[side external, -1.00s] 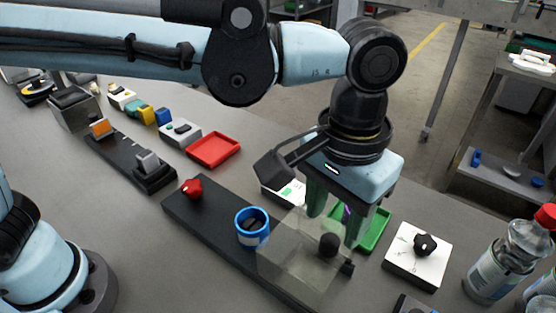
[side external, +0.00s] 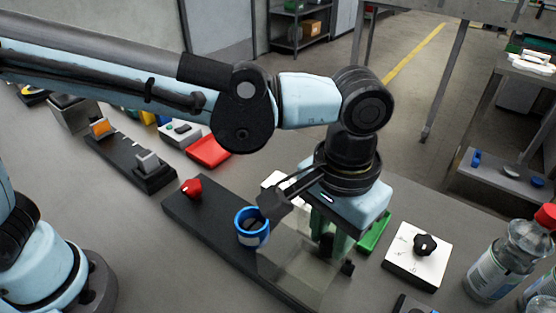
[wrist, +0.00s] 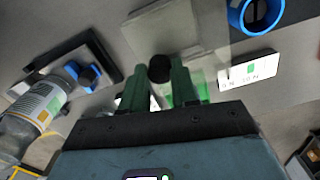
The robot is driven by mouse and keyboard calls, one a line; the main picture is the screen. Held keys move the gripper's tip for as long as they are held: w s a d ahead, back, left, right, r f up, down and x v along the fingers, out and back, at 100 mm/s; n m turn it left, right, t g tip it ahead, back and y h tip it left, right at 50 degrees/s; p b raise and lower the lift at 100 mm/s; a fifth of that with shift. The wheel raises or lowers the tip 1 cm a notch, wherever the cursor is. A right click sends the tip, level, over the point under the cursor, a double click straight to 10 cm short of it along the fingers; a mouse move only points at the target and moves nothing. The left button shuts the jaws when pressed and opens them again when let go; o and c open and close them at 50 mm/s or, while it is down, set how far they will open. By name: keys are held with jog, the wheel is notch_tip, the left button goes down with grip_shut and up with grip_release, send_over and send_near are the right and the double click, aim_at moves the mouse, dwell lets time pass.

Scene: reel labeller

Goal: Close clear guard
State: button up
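The clear guard (side external: 288,262) is a see-through box on the right part of a long black base (side external: 215,228). It also shows in the wrist view (wrist: 160,27), beyond my fingertips. Its round black knob (wrist: 160,68) appears between my two green fingers in the wrist view.
A blue cup (side external: 250,232) and a red knob (side external: 191,188) sit on the same base, left of the guard. A green tray (side external: 374,232) is close behind my gripper. A white block with a black knob (side external: 417,256) and bottles (side external: 500,258) stand to the right.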

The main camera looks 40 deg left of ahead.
grip_shut()
jog(key=shift+a, duration=0.1)
jog(key=a, duration=1.3)
jog(key=o, duration=0.9)
grip_release()
jog(key=shift+d, duration=0.1)
jog(key=shift+r, duration=0.15)
notch_tip(320, 180, up, 12)
jog(key=shift+f, duration=0.1)
